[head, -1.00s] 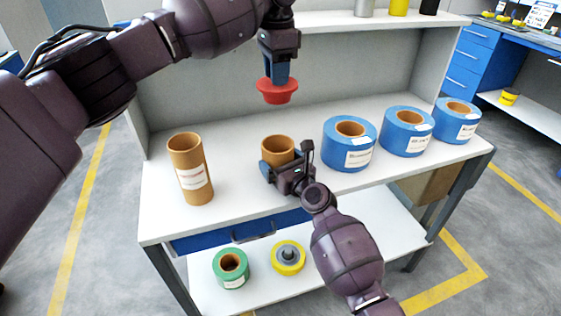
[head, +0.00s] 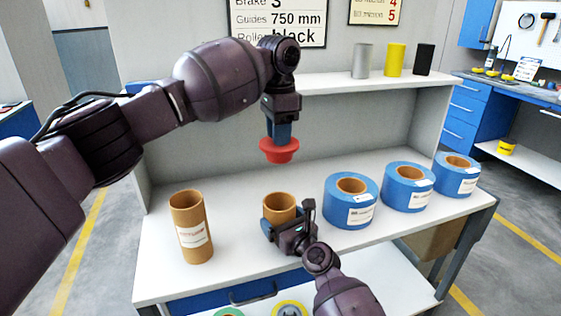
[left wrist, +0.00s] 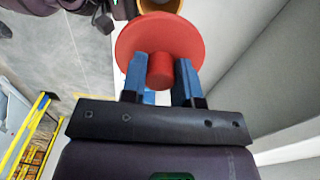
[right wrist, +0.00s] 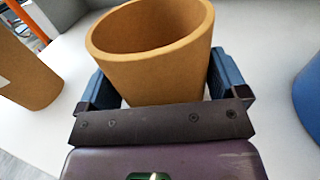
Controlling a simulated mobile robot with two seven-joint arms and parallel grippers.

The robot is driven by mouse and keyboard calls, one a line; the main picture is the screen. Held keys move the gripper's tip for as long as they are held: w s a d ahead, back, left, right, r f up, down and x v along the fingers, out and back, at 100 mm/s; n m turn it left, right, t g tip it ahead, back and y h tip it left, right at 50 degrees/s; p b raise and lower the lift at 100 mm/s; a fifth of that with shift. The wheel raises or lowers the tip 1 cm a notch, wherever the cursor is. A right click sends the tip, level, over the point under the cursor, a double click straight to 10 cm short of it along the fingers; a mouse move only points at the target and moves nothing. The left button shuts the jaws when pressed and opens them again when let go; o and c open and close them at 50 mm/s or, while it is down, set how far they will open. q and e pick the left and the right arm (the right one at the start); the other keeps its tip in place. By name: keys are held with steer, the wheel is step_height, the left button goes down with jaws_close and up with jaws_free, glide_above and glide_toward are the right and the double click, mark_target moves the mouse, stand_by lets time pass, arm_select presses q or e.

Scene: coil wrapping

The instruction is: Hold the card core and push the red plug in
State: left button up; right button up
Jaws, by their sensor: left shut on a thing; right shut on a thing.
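The red plug (head: 279,151) is a flanged disc with a narrow stem. My left gripper (head: 279,136) is shut on its stem and holds it above the card core, apart from it. The plug also shows in the left wrist view (left wrist: 160,40), with part of the core's rim behind it at the top. The brown card core (head: 279,208) stands upright on the white bench, its open end up. My right gripper (head: 288,236) is shut around it from the front, low on its wall. In the right wrist view the core (right wrist: 152,60) sits between the blue fingers, its mouth empty.
A taller brown tube (head: 191,228) with a label stands at the left on the bench (head: 235,190). Several blue rolls (head: 351,202) stand to the right. A shelf (head: 345,84) behind carries grey, yellow and black cylinders. A lower shelf holds green and yellow rolls.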

steer(key=o, duration=0.6)
steer(key=shift+s, duration=0.1)
